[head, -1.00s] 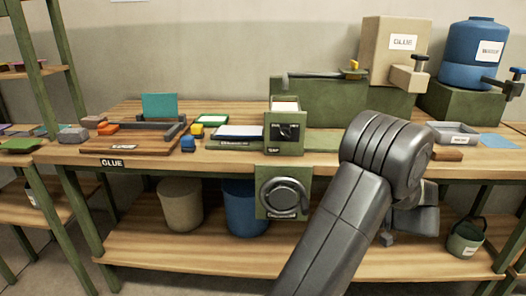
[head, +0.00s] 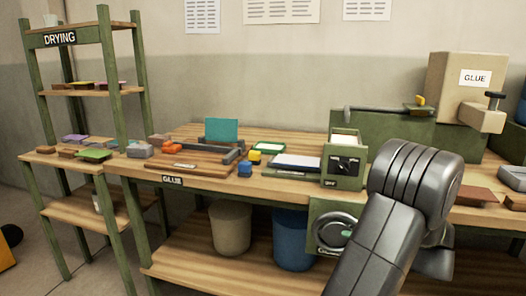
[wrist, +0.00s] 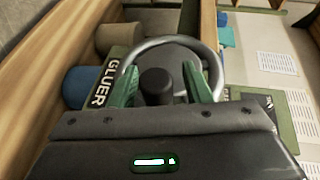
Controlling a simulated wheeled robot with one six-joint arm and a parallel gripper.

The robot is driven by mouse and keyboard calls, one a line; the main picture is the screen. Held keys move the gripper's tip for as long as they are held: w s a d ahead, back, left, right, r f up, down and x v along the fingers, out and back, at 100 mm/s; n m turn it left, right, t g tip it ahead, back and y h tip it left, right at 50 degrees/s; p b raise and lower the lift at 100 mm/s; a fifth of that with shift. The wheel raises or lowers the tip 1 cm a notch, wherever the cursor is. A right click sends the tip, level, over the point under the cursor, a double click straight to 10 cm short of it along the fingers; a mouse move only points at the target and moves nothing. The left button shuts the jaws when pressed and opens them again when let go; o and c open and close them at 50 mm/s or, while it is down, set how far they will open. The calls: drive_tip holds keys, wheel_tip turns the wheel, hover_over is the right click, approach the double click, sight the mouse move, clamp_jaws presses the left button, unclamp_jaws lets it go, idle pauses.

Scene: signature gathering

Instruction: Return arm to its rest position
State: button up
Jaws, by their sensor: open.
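My arm (head: 385,230) rises from the bottom right in the head view and bends over in front of the bench. My gripper (wrist: 160,88) shows in the wrist view with its two green fingers spread apart. The gluer's round handwheel (wrist: 157,45), a metal ring with a dark hub, lies beyond and around the fingertips. I cannot tell whether they touch it. Nothing is held between the fingers. The gluer (head: 345,165) stands at the bench edge with its handwheel (head: 335,232) below, partly behind my arm. The fingers are not visible in the head view.
The bench (head: 240,187) carries a press board (head: 185,163), small coloured blocks and a paper stack (head: 297,161). A drying rack (head: 108,75) stands left. A glue box (head: 468,90) sits back right.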

drive_tip(key=p+v, duration=0.2)
drive_tip(key=v, duration=1.2)
drive_tip(key=w+a+f+g+h+b, duration=0.1)
drive_tip(key=w+a, duration=0.7)
drive_tip(key=a, duration=0.2)
drive_tip(key=shift+w+a+f+n+h, duration=0.3)
drive_tip(key=shift+w+a+f, duration=0.05)
drive_tip(key=shift+w+f, duration=0.05)
